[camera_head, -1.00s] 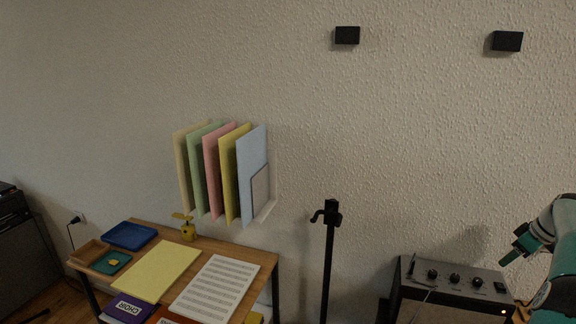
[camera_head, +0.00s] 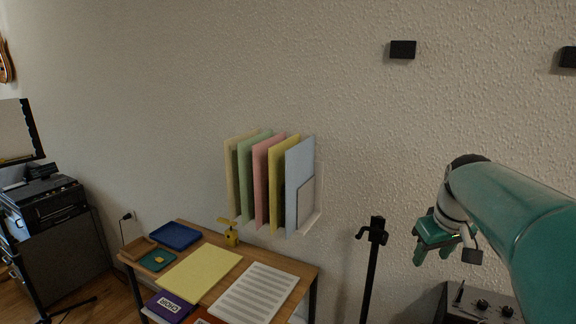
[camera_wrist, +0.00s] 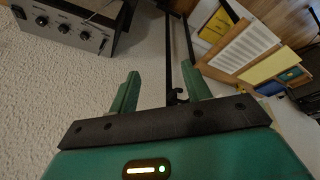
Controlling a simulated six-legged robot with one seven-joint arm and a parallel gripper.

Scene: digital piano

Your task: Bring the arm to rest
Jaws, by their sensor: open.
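My gripper (camera_head: 447,254) is at the right of the head view, on the end of my teal arm, in front of the textured wall. In the wrist view its two teal fingers (camera_wrist: 160,92) stand apart with nothing between them. A black stand (camera_head: 372,262) is to the left of my gripper in the head view. The same stand also shows beyond the fingers in the wrist view (camera_wrist: 168,50). The gripper looks clear of the stand and of the wall.
A wooden table (camera_head: 309,268) holds sheet music (camera_head: 256,293), a yellow sheet (camera_head: 200,272) and trays. A wall rack of coloured folders (camera_head: 270,185) hangs above it. A knobbed amplifier (camera_head: 470,304) stands low at the right.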

